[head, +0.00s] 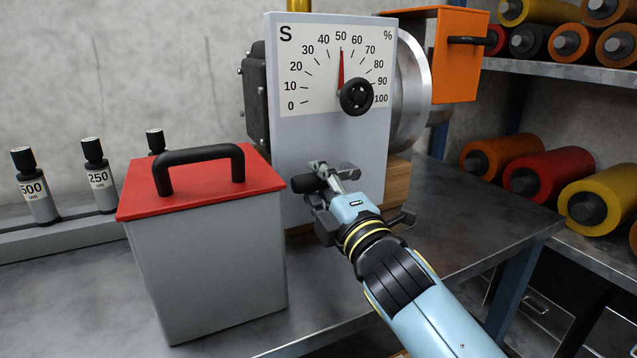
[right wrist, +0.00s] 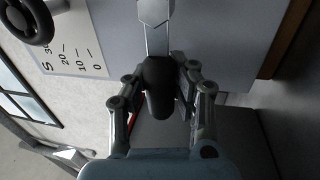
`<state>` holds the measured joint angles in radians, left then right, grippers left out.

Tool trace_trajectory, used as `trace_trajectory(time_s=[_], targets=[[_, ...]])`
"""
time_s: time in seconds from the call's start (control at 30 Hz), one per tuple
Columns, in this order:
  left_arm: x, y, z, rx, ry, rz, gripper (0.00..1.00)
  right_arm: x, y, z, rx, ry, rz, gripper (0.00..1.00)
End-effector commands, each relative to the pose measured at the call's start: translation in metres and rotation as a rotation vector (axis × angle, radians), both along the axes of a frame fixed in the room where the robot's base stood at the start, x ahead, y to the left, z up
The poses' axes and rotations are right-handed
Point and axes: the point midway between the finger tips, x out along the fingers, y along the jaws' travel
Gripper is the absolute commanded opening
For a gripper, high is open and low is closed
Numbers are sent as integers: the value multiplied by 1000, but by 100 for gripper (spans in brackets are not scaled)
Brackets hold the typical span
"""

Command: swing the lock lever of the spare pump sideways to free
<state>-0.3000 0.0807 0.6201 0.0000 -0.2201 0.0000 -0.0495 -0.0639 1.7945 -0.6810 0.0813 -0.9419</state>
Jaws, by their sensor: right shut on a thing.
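The spare pump (head: 300,150) stands on the bench with a pale front plate, a dial marked S and %, and a black knob. Its lock lever has a black grip (head: 304,184) and a metal arm; the grip points left in the head view. My right gripper (head: 318,188) is shut on the grip, low on the front plate. In the right wrist view, the black grip (right wrist: 157,85) sits between the fingers of my right gripper (right wrist: 163,80), with the metal arm (right wrist: 156,38) running up from it. The lever's pivot is hard to make out. My left gripper is not in view.
A grey box (head: 205,265) with a red lid and black handle stands close at the left of the pump. Several dark bottles (head: 98,175) stand on a ledge behind it. Shelves with coloured rolls (head: 548,173) are at the right. The bench top is clear right of the pump.

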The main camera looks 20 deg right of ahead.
Motion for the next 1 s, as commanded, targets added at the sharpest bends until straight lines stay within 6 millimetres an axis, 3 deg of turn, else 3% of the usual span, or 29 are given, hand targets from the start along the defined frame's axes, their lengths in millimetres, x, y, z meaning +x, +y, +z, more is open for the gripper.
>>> trace_trajectory(time_s=[0.47, 0.5, 0.67, 1.0], targets=[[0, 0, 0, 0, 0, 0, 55, -1, 0, -4, 19, 10, 0, 0], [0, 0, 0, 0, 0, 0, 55, -1, 0, -4, 19, 10, 0, 27], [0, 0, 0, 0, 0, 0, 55, -1, 0, -2, 15, 7, 0, 48], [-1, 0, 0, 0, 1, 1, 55, -3, 0, -2, 12, 3, -1, 51]])
